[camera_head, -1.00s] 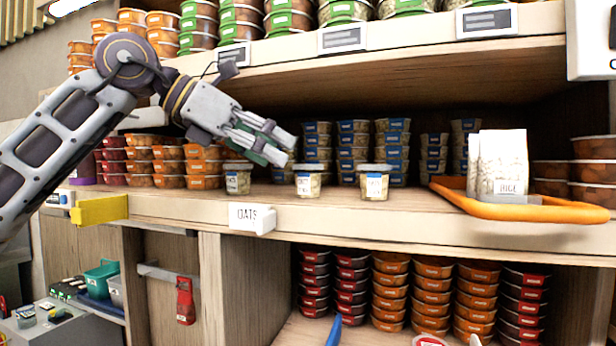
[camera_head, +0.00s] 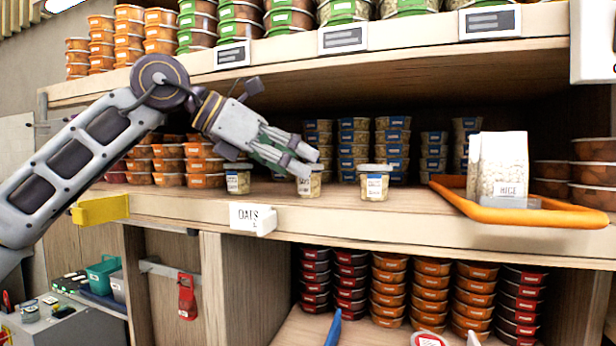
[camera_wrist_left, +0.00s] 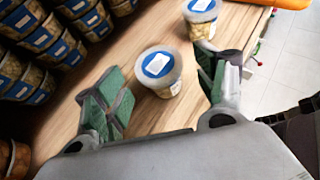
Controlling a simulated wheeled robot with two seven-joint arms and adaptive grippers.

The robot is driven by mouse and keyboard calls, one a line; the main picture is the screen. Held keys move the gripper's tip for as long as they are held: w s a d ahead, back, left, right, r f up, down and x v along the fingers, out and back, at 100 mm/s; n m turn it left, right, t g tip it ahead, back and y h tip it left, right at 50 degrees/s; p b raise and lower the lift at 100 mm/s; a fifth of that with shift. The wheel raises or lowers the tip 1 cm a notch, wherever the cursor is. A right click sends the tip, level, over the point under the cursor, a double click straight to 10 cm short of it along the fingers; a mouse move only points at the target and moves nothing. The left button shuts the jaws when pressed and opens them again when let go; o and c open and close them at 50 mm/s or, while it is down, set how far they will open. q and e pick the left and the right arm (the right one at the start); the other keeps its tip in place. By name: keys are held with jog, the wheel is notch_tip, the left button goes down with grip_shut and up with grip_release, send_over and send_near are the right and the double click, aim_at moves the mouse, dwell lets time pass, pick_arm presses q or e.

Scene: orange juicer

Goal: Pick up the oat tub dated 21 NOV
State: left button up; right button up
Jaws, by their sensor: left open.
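Three small clear oat tubs with pale lids stand apart along the shelf's front: left tub (camera_head: 238,180), middle tub (camera_head: 311,186) and right tub (camera_head: 375,184). Their dates are too small to read. My left gripper (camera_head: 308,163) is open and empty, just above and in front of the middle tub, hiding part of its lid and label. In the left wrist view, one tub with a blue-and-white lid label (camera_wrist_left: 158,70) sits between and just beyond the open green-padded fingers (camera_wrist_left: 165,88). Another tub (camera_wrist_left: 200,20) stands beyond it. My right gripper is out of view.
An "OATS" sign (camera_head: 252,218) hangs on the shelf edge. Stacks of blue-labelled tubs (camera_head: 353,145) stand behind, and orange-labelled tubs (camera_head: 204,165) to the left. An orange tray (camera_head: 520,212) with a rice bag (camera_head: 503,165) is at right. The upper shelf (camera_head: 400,48) overhangs.

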pick_arm(q)
jog(key=shift+w+d+f+p, duration=0.15)
jog(key=shift+w+d+p, duration=0.25)
jog(key=shift+d, duration=0.25)
jog(key=shift+x, duration=1.15)
jog(key=shift+a, duration=0.1)
jog(key=c, duration=1)
